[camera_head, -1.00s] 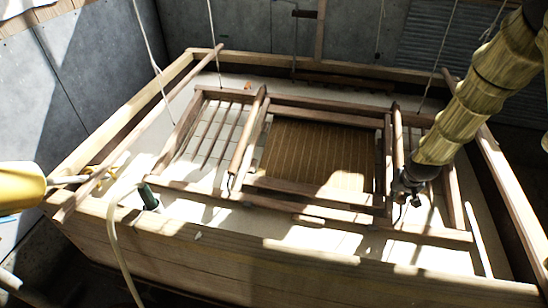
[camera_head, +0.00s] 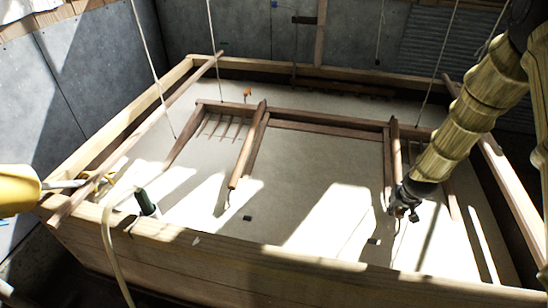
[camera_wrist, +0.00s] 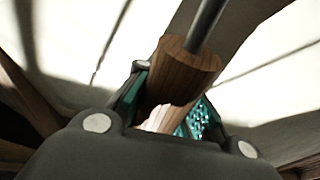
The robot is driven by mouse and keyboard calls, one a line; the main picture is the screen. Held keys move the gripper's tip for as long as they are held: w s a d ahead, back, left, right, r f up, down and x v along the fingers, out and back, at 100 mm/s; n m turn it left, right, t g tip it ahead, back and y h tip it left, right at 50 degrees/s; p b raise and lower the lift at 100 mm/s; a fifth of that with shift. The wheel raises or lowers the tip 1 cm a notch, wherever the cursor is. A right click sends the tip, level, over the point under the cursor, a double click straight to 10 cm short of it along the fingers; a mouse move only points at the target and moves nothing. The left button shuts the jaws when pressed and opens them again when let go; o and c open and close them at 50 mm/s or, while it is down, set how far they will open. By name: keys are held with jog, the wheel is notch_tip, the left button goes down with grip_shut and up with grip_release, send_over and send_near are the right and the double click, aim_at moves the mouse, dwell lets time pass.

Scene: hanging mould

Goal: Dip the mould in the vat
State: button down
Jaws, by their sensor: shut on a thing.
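The mould (camera_head: 325,131), a dark wooden frame hung on cords, is tilted in the wooden vat (camera_head: 290,262). Its far rail and the upper parts of its side bars stand above the pale liquid. Its near rail and most of its screen are hidden under the liquid. My gripper (camera_head: 404,207) is at the right handle bar, low over the liquid. In the wrist view my gripper (camera_wrist: 168,106) is shut on the round wooden handle (camera_wrist: 185,70), between teal-lined fingers. The left handle bar (camera_head: 243,165) slopes free toward the liquid.
A yellow-ended tool (camera_head: 20,188) juts in at the left. A dark green-topped object (camera_head: 146,202) and a pale hose (camera_head: 116,245) are at the vat's near left edge. Wooden rails run along the vat's sides. Grey walls stand behind.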

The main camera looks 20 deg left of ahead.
notch_tip(320, 180, up, 23)
jog(key=g+p, duration=0.1)
jog(key=p, duration=1.5)
jog(key=shift+f+g, duration=0.2)
jog(key=shift+g, duration=0.2)
jog(key=c, duration=2.1)
grip_release()
grip_shut()
